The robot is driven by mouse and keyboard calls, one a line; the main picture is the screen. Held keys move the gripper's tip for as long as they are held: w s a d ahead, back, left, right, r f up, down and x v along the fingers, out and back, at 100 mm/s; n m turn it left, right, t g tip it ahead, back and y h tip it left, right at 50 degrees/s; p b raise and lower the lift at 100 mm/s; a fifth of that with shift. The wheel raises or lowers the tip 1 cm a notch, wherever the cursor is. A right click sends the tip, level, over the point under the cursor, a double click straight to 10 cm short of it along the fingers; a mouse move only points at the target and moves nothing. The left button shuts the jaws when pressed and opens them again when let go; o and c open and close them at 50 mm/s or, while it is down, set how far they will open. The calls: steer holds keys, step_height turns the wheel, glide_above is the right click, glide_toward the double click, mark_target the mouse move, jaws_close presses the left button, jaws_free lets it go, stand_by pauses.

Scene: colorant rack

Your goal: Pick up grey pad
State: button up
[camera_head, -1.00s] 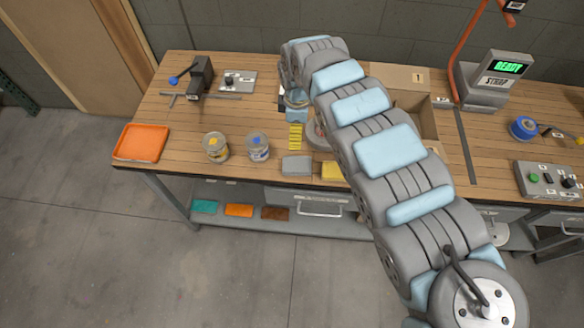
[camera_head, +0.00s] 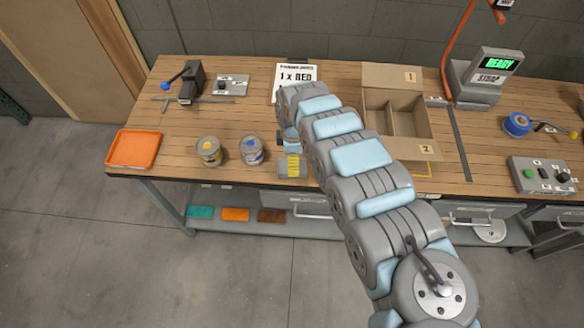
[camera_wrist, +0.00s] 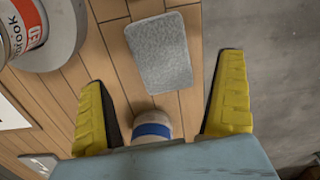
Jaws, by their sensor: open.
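The grey pad (camera_wrist: 160,52) lies flat on the wooden bench in the wrist view, ahead of my gripper and near the bench edge. My gripper (camera_wrist: 162,78) is open, with one yellow finger on each side and nothing held between them. I cannot tell how high the fingers are above the pad.
A round object with a blue band (camera_wrist: 152,128) shows between the fingers' bases. A red-labelled can (camera_wrist: 22,28) stands at upper left. In the head view, two cans (camera_head: 209,151) and an orange tray (camera_head: 133,149) are left, and an open cardboard box (camera_head: 395,112) is right.

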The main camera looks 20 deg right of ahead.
steer(key=shift+s+d+f, duration=0.1)
steer(key=shift+s+f, duration=0.05)
steer(key=shift+f, duration=2.5)
steer(key=c, duration=0.8)
